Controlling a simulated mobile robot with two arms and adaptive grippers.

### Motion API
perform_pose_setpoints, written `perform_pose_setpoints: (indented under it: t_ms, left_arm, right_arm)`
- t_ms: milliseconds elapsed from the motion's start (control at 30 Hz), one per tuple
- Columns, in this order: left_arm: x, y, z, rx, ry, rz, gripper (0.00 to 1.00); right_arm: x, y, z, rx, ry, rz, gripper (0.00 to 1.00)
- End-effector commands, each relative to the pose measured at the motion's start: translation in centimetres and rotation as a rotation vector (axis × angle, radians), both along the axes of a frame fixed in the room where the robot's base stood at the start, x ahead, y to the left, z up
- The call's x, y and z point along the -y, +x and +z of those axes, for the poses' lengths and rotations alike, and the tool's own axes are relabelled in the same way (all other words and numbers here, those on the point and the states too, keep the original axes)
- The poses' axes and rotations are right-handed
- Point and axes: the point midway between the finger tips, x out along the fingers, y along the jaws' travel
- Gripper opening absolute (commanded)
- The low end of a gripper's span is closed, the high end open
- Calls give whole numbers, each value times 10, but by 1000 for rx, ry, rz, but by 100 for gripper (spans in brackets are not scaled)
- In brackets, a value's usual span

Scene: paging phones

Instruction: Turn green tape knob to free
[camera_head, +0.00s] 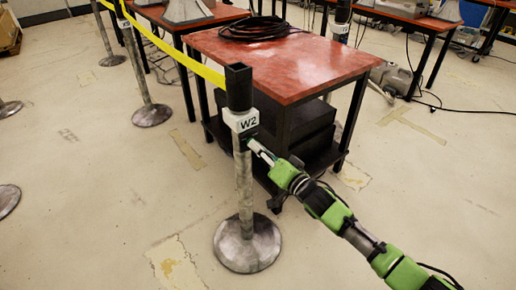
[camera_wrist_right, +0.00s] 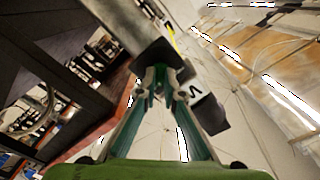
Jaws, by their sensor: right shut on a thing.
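A grey post (camera_head: 245,195) with a black head (camera_head: 238,88) and a white W2 label (camera_head: 241,121) stands upright on a round base. A yellow tape (camera_head: 190,57) runs from its head to the back left. My right gripper (camera_head: 251,144) reaches the post from the right, just under the label. In the right wrist view, the teal fingers of the right gripper (camera_wrist_right: 163,72) close together at the post's dark part. They are shut on the knob there, which is mostly hidden between the fingertips; its turn position cannot be told. My left gripper is not in view.
A red-topped table (camera_head: 300,62) with a coil of black cable (camera_head: 255,28) stands close behind the post. Another post (camera_head: 139,65) stands at the back left. More tables stand along the back.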

Motion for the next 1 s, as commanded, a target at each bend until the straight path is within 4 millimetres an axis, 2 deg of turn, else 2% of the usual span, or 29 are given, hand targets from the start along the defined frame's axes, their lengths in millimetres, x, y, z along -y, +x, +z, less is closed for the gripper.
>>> perform_pose_setpoints:
  t_ms: [233,700,1000]
  left_arm:
    - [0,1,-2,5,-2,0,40]
    - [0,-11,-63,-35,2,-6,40]
    - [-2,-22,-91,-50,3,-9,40]
  right_arm:
    - [0,0,0,29,-41,-1,0]
    - [0,0,1,240,-334,-1,0]
    - [0,0,1,409,-565,0,0]
